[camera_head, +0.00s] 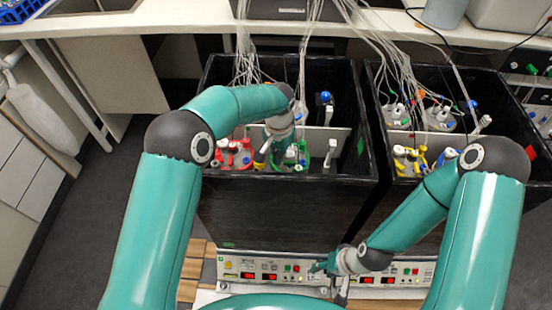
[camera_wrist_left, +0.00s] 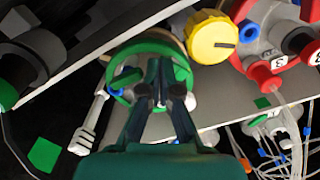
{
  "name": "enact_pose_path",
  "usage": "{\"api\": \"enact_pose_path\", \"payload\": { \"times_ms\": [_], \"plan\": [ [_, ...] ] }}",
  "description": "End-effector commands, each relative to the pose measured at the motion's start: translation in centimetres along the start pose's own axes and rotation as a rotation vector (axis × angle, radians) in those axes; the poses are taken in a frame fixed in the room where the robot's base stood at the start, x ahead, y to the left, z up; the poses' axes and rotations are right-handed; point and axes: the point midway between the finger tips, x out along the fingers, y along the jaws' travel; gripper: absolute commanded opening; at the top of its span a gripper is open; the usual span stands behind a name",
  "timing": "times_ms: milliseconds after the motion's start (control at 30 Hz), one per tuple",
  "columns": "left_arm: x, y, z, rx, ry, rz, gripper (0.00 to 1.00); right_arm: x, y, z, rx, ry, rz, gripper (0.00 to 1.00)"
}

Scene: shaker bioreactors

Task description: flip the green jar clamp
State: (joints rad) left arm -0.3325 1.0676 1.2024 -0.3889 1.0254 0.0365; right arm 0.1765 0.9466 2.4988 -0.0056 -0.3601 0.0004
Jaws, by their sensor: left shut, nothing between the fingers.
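The jar with the green ring (camera_head: 303,157) stands in the left black box, at the right of its front row. In the left wrist view the green ring (camera_wrist_left: 180,70) surrounds the jar top, and a pale grey lever (camera_wrist_left: 90,122) sits beside it on the left. The lever also shows in the head view (camera_head: 330,152). My left gripper (camera_head: 277,150) reaches down into the box over the green-ringed jar. In the left wrist view its fingers (camera_wrist_left: 162,68) are shut and empty, over the ring. My right gripper (camera_head: 318,268) is low at the control panel; its fingers are too small to read.
The red-topped jar (camera_head: 233,154) stands left of the green one, with a yellow knob (camera_wrist_left: 212,37) between them. The left black box (camera_head: 290,205) has high walls. A second box (camera_head: 402,185) with jars stands to its right. Tubes (camera_head: 300,40) hang over both boxes.

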Motion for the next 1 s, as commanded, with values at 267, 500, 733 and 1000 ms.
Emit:
{"api": "enact_pose_path", "payload": {
  "times_ms": [267, 500, 733, 1000],
  "plan": [
    [0.5, 0.0, 0.0, 0.0, 0.0, 0.0, 0.0, 0.3, 0.1, 0.0, 0.0, 0.0, 0.0, 0.4],
    [0.9, 0.0, 0.0, 0.0, 0.0, 0.0, 0.0, 0.6, 0.2, 0.0, 0.0, 0.0, 0.0, 0.4],
    [0.8, 0.0, 0.0, 0.0, 0.0, 0.0, 0.0, 0.5, 0.2, 0.0, 0.0, 0.0, 0.0, 0.4],
    [-1.0, 0.0, -0.1, 0.0, 0.002, 0.0, 0.0, -0.6, -0.2, 0.0, 0.0, 0.0, 0.0, 0.4]
  ]
}}
